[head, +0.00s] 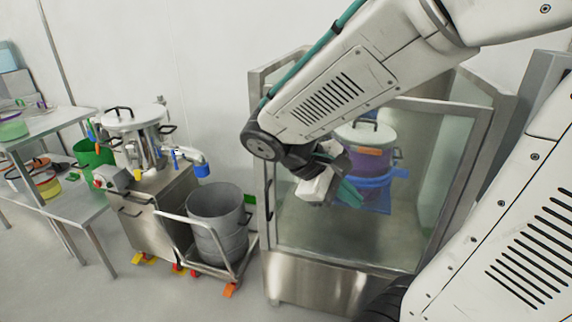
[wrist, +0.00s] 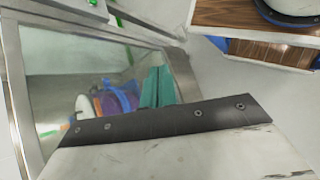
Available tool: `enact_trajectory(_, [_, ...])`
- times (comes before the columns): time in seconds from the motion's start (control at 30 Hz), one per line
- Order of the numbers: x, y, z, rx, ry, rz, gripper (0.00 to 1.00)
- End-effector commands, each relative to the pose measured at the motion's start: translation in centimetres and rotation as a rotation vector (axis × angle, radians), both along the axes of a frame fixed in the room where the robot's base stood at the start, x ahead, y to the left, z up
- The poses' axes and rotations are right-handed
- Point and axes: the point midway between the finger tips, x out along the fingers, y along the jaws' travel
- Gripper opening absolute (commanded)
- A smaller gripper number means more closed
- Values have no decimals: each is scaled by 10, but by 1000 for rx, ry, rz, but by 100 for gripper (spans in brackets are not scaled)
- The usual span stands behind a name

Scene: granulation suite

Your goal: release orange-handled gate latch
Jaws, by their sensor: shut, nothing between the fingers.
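A glass-walled metal enclosure (head: 345,250) stands in front of me in the head view. My gripper (head: 349,193) is in front of its glass, with teal fingers shut and empty. In the wrist view the fingers (wrist: 157,87) are side by side against the glass panel (wrist: 60,55); I cannot tell whether they touch it. I cannot make out an orange-handled gate latch for certain, and my arm hides part of the enclosure.
A grey bin (head: 216,215) on a wheeled cart stands left of the enclosure, beside a steel machine (head: 155,205). Tables with coloured containers are at the far left. In the wrist view a wood-topped unit (wrist: 255,14) is at the upper right.

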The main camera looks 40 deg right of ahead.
Motion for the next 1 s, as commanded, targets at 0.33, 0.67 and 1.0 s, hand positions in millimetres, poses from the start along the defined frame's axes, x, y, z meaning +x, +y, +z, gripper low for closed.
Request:
enact_trajectory(0.33, [99, -54, -21, -528, 460, 394, 0])
enact_trajectory(0.67, [212, -33, -101, -933, 708, 903, 0])
enact_trajectory(1.0, [253, 3, -170, -1091, 739, 1211, 0])
